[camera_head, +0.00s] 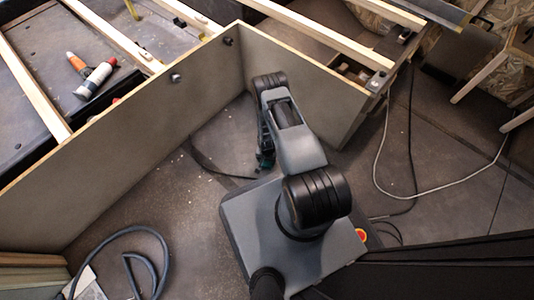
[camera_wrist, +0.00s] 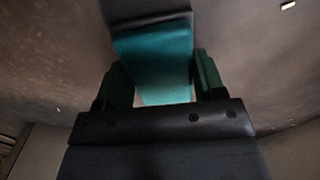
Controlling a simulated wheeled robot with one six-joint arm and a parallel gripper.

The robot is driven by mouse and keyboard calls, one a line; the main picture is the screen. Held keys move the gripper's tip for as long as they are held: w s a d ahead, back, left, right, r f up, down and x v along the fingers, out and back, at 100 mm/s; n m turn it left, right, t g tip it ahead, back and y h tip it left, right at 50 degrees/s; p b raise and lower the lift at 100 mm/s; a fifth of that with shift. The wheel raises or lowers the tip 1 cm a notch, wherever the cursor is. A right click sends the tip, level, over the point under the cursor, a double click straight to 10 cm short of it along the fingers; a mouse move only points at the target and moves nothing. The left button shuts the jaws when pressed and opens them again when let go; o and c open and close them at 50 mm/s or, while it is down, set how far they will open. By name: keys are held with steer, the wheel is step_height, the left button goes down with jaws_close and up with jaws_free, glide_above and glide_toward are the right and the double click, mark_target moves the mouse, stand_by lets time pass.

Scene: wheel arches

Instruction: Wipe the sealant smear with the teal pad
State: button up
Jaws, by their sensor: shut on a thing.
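The teal pad (camera_wrist: 155,62) sits between the two dark green fingers of my gripper (camera_wrist: 160,76) in the wrist view. The fingers are shut on it, and a dark edge runs along its far end. In the head view my gripper (camera_head: 266,160) is low in the corner between two board walls, and only a small teal bit shows there. I cannot tell whether the pad touches a surface. I cannot make out the sealant smear in either view.
Board walls (camera_head: 120,150) stand at the left and the right (camera_head: 320,90) of my arm. A dark curved strip (camera_head: 210,168) lies on the floor beside my gripper. A blue-grey hose (camera_head: 130,232) lies at lower left, a pale cable (camera_head: 400,190) at right. Tubes (camera_head: 95,80) lie beyond the left wall.

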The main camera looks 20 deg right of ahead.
steer(key=shift+s+a+r+p, duration=0.15)
steer(key=shift+r+p, duration=0.15)
steer(key=shift+r, duration=0.3)
steer(key=shift+w+a+r+p, duration=0.15)
steer(key=shift+r+p, duration=0.15)
steer(key=shift+r, duration=0.25)
steer(key=shift+s+d+r+p, duration=0.1)
steer(key=shift+d+r+p, duration=0.1)
steer(key=shift+r+p, duration=2)
steer(key=shift+r, duration=0.7)
